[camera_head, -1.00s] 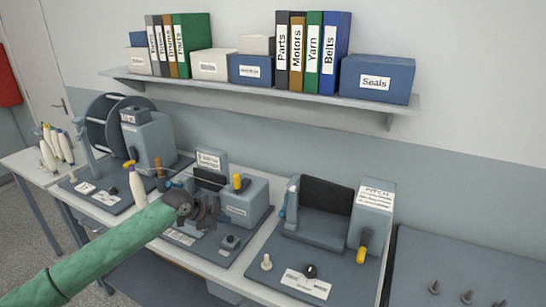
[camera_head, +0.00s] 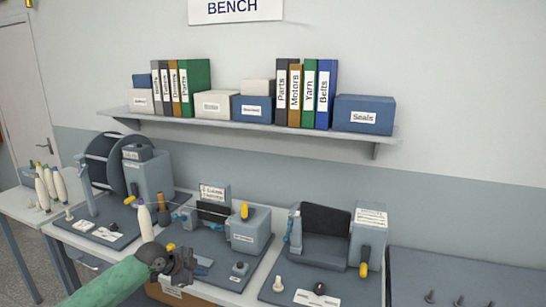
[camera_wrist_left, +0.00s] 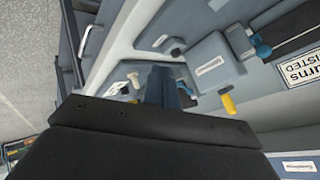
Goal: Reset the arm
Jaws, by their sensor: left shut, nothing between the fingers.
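My left arm, in a green sleeve, comes in from the lower left of the head view. My left gripper (camera_head: 186,266) is dark and shut, with nothing held. It is in front of the middle machine (camera_head: 249,229), by the bench's front edge. In the left wrist view my gripper's fingers (camera_wrist_left: 166,88) show only partly beyond the dark wrist body. The middle machine's grey box (camera_wrist_left: 215,67) with a yellow handle shows beyond them. My right gripper is not in view.
A large-reel machine (camera_head: 148,176) stands left and another machine (camera_head: 368,238) stands right. A cone (camera_head: 146,223) stands behind my wrist. Several cones (camera_head: 47,186) stand on the left table. A shelf (camera_head: 240,127) with binders and boxes hangs above. The right-hand mat (camera_head: 500,283) has several pegs.

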